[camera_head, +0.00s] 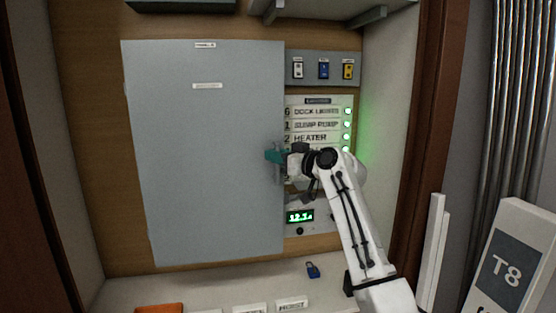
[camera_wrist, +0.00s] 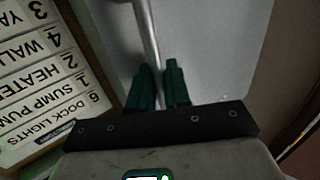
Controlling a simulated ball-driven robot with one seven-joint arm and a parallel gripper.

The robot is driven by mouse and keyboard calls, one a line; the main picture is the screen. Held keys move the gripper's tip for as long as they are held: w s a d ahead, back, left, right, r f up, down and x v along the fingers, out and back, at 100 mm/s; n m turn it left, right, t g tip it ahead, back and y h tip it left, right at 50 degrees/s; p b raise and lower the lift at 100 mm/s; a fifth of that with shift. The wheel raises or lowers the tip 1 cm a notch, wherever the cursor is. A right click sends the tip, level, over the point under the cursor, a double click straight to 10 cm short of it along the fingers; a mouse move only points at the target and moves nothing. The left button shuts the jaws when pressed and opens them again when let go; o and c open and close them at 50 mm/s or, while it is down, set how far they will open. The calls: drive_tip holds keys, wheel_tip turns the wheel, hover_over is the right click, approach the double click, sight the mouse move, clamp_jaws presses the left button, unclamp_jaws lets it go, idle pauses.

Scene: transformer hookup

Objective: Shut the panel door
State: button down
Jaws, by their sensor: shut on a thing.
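The grey panel door (camera_head: 205,150) covers the left part of the cabinet back. Its right edge lies beside the label board, and I cannot tell whether it is fully flush. A bar handle (camera_head: 278,176) stands upright near that edge; the handle (camera_wrist: 147,35) also runs between my fingers in the wrist view. My gripper (camera_head: 273,156), with teal fingers, is shut on this handle. In the wrist view the gripper (camera_wrist: 158,85) has one finger on each side of the bar, with the door's grey face (camera_wrist: 205,45) behind it.
The label board (camera_head: 318,112) with green lights is right of the door, under a strip of three switches (camera_head: 323,70). A blue padlock (camera_head: 313,270), an orange item (camera_head: 160,308) and white labels (camera_head: 291,304) lie on the ledge below. A T8 sign (camera_head: 512,262) stands at the right.

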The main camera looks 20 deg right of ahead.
drive_tip(key=shift+d+r, duration=0.15)
drive_tip(key=shift+d, duration=0.05)
drive_tip(key=c, duration=1.3)
unclamp_jaws()
drive_tip(key=shift+w, duration=0.1)
drive_tip(key=b+v, duration=0.2)
drive_tip(key=v, duration=0.8)
drive_tip(key=shift+s, duration=0.35)
